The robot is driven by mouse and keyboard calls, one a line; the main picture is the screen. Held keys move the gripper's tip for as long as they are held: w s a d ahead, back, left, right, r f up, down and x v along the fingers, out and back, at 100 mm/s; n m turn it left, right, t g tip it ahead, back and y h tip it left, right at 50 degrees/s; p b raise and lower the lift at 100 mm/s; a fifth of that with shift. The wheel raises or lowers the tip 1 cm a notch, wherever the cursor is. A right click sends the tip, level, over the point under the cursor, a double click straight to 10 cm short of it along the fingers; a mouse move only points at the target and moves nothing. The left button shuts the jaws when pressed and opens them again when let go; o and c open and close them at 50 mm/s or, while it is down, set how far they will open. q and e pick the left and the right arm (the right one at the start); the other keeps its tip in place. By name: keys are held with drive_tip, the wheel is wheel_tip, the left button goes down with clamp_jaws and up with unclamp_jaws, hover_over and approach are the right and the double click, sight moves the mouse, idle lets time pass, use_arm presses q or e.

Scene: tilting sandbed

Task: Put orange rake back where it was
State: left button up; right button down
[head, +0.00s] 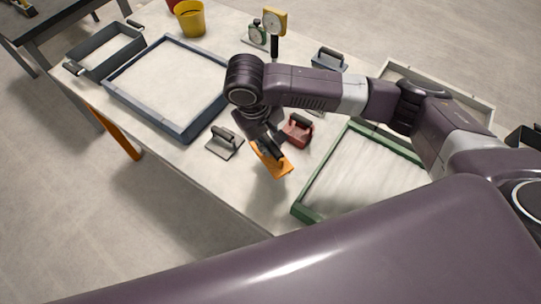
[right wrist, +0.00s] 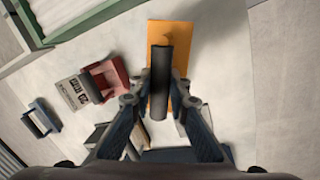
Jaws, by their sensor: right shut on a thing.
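The orange rake (head: 284,168) has a flat orange plate and a dark bar handle. In the head view it is over the table's near edge strip, between the blue-framed and green-framed sand trays. My right gripper (head: 267,148) is shut on it from above. In the right wrist view the rake's orange plate (right wrist: 180,38) extends beyond the fingertips, and the dark handle lies between the fingers of my right gripper (right wrist: 160,101). I cannot tell whether the plate touches the table. My left gripper is not in view.
The green-framed tray (head: 307,207) is to the right, the blue-framed tray (head: 190,129) to the left.

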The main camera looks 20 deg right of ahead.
sight(270, 158)
drive_tip(key=shift+a+p+x, duration=0.1)
drive_tip(key=shift+a+x, duration=0.1)
drive_tip(key=shift+x, duration=0.85)
drive_tip(key=shift+a+p+x, duration=0.15)
drive_tip(key=shift+a+x, duration=0.1)
drive_tip(key=shift+x, duration=0.85)
drive_tip(key=shift+a+p+x, duration=0.1)
drive_tip(key=shift+a+x, duration=0.1)
drive_tip(key=shift+x, duration=0.85)
drive_tip(key=shift+s+f, duration=0.15)
drive_tip(key=shift+f, duration=0.1)
drive_tip(key=c, duration=1.8)
unclamp_jaws()
drive_tip(key=shift+c, duration=0.2)
drive_tip(key=b+v, duration=0.2)
drive_tip(key=v, duration=1)
drive_tip(key=shift+d+r, duration=0.1)
